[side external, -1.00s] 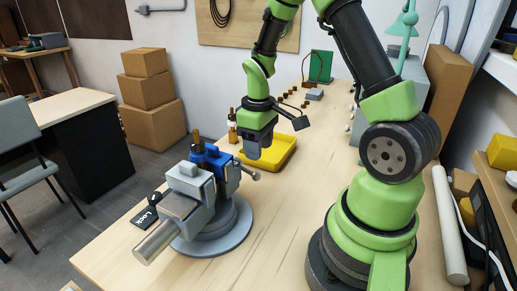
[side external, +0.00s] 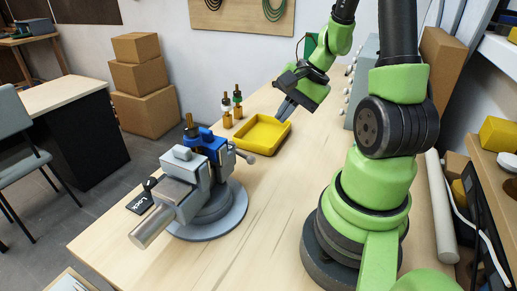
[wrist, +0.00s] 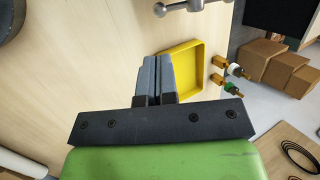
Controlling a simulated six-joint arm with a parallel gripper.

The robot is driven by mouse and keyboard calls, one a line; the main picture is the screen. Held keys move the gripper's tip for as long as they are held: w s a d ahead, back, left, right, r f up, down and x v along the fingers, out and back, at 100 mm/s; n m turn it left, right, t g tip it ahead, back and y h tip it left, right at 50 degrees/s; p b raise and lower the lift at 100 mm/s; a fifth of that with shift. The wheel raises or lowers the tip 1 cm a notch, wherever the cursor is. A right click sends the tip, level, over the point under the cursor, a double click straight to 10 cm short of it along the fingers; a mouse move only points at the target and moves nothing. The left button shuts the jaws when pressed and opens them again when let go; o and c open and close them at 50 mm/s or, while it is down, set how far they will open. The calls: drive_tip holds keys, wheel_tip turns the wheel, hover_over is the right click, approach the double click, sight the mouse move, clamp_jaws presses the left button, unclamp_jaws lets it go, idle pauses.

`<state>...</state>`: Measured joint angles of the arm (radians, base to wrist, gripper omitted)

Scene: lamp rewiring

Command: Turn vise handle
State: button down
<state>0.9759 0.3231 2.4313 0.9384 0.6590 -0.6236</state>
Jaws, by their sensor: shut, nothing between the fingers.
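The grey vise (side external: 185,190) with a blue jaw part stands on a round base at the left of the bench. A brass and dark piece (side external: 190,127) stands upright at its jaws. The vise handle (side external: 243,154), a thin metal bar with a ball end, sticks out on the vise's right side. In the wrist view the handle (wrist: 187,6) shows at the top edge, ahead of the fingers and apart from them. My gripper (side external: 284,112) is shut and empty, pointing down by the yellow tray's right edge; its fingers also show in the wrist view (wrist: 158,75).
A yellow tray (side external: 241,148) sits beyond the vise, near my gripper. Small brass fittings (side external: 227,112) stand left of the tray. A black "Lock" label (side external: 140,203) lies left of the vise. The bench right of the vise is clear.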

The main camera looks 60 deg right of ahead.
sight(254, 157)
drive_tip(key=x, duration=1.1)
drive_tip(key=shift+a+f, duration=0.1)
drive_tip(key=shift+f, duration=0.05)
drive_tip(key=shift+f, duration=0.2)
wheel_tip(254, 157, down, 2)
drive_tip(key=t, duration=0.3)
drive_tip(key=shift+s+f, duration=0.1)
drive_tip(key=t, duration=0.1)
drive_tip(key=f+t, duration=0.1)
drive_tip(key=t, duration=0.1)
drive_tip(key=shift+w+f+n, duration=0.2)
drive_tip(key=shift+f+n, duration=0.1)
drive_tip(key=shift+n, duration=0.1)
drive_tip(key=shift+w+f, duration=0.55)
drive_tip(key=shift+f, duration=0.25)
drive_tip(key=shift+f, duration=0.1)
